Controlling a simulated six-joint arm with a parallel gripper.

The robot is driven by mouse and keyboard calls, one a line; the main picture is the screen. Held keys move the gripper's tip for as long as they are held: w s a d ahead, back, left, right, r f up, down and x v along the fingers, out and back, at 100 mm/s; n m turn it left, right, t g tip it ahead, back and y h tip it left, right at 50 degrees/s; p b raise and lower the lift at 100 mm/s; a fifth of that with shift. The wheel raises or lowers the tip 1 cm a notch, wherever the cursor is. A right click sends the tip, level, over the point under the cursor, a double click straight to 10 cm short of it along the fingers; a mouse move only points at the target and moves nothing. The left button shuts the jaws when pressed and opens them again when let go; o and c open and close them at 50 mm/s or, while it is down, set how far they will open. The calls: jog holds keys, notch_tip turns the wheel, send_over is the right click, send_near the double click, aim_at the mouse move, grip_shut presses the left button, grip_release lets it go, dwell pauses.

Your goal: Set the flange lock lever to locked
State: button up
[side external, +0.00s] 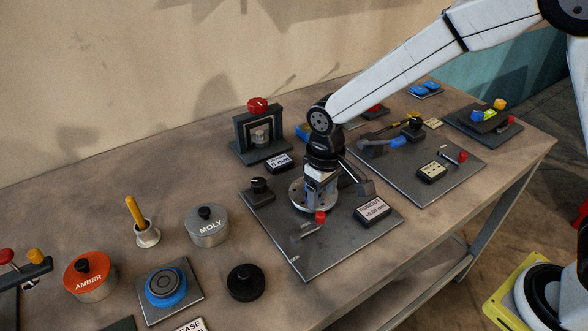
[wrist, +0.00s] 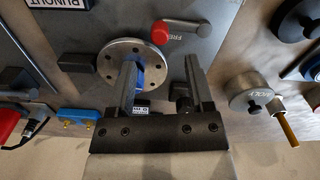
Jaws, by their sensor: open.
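The flange lock lever (side external: 310,226) is a grey bar with a red knob, on a dark plate beside the round metal flange (side external: 298,197). In the wrist view the lever (wrist: 185,26) lies over printed letters that seem to read FREE. Its red knob is next to the rim of the flange (wrist: 112,55). My gripper (side external: 313,195) is over the flange, pointing down. In the wrist view my gripper (wrist: 161,62) is open, with nothing seen held between its fingers. The left finger hides part of the flange and a blue part at its middle. The lever is apart from the fingers.
A RUNOUT display (side external: 372,209) and a black knob (side external: 260,187) share the plate. A MOLY canister (side external: 208,232), an orange AMBER canister (side external: 90,282) and a blue round part (side external: 166,286) stand to the left. A black-framed gauge (side external: 259,132) is behind.

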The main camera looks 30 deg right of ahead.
aim_at(320, 214)
jog(key=shift+f, duration=3)
grip_shut()
